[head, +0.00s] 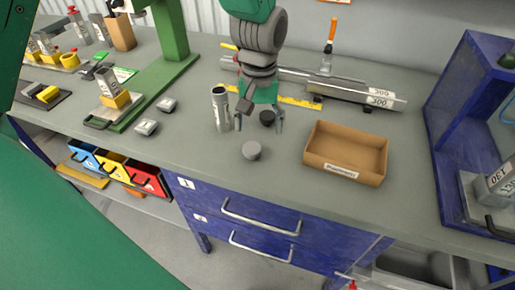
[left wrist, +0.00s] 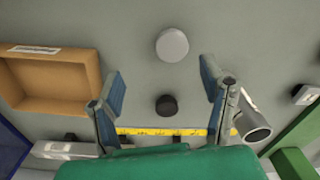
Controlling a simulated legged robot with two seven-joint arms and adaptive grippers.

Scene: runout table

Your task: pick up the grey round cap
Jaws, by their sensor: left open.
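The grey round cap (head: 252,150) lies on the grey table in front of my left gripper in the head view. In the left wrist view the grey cap (left wrist: 172,45) lies beyond the fingertips, near the top middle. My left gripper (head: 259,120) is open and empty above the table, pointing down. Its two fingers (left wrist: 165,85) stand wide apart in the left wrist view. A black round cap (head: 267,117) lies by the fingers, and in the left wrist view this black cap (left wrist: 166,105) shows between them. My right gripper is not in view.
A grey metal tube (head: 221,108) stands left of the gripper. A cardboard tray (head: 345,155) is at the right. A yellow rule (head: 300,102) and a long bar behind it lie at the back. Table around the grey cap is clear.

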